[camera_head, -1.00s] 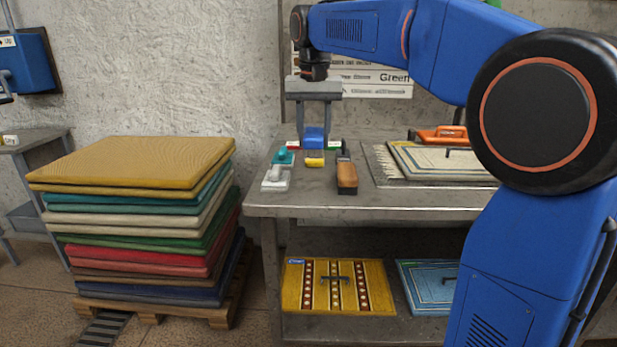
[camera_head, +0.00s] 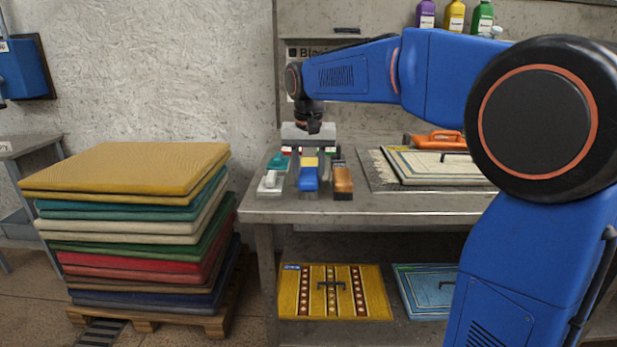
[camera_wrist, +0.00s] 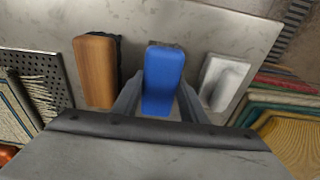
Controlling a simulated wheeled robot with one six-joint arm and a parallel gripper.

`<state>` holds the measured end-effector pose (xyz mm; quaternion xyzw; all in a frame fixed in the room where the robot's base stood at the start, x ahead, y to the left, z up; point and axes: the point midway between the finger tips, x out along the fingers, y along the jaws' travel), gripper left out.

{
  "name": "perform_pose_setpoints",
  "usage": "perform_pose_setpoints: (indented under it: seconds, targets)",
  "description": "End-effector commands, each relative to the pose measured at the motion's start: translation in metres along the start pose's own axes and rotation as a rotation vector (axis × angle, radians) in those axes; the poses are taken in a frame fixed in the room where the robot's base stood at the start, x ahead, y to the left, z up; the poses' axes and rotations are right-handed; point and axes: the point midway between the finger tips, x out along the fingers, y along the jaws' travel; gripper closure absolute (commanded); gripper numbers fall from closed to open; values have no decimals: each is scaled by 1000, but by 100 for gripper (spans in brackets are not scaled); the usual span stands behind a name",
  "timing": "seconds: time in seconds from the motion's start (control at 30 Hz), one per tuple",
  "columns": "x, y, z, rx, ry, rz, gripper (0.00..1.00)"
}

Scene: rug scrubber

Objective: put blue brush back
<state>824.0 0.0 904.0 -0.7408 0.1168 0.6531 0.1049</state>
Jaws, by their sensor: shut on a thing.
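The blue brush (camera_head: 308,182) is between the two fingers of my gripper (camera_head: 308,165), which is shut on it. In the wrist view the blue brush (camera_wrist: 164,80) points away from my gripper (camera_wrist: 159,103), its blue top facing the camera. It is near the table's front edge, between a wooden-topped brush (camera_head: 343,179) and a white brush (camera_head: 270,182). I cannot tell whether its underside touches the table. A small yellow item (camera_head: 309,162) shows just behind it, partly hidden.
A teal brush (camera_head: 279,160) lies behind the white one. A tall stack of mats (camera_head: 130,170) stands left of the table. Bottles (camera_head: 454,17) stand on a high shelf.

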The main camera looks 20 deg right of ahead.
Motion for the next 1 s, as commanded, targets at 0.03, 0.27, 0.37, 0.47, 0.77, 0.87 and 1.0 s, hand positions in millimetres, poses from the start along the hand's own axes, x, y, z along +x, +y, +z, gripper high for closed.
perform_pose_setpoints:
  seconds: [0.03,0.27,0.37,0.47,0.77,0.87,1.0]
  targets:
    - [0,0,0,0,0,0,81]
    - [2,0,0,0,0,0,52]
    - [2,0,0,0,0,0,42]
    - [2,0,0,0,0,0,42]
    - [-9,0,-1,0,2,-1,42]
    - [-24,0,-1,0,3,-2,42]
    - [-52,0,0,0,3,-2,42]
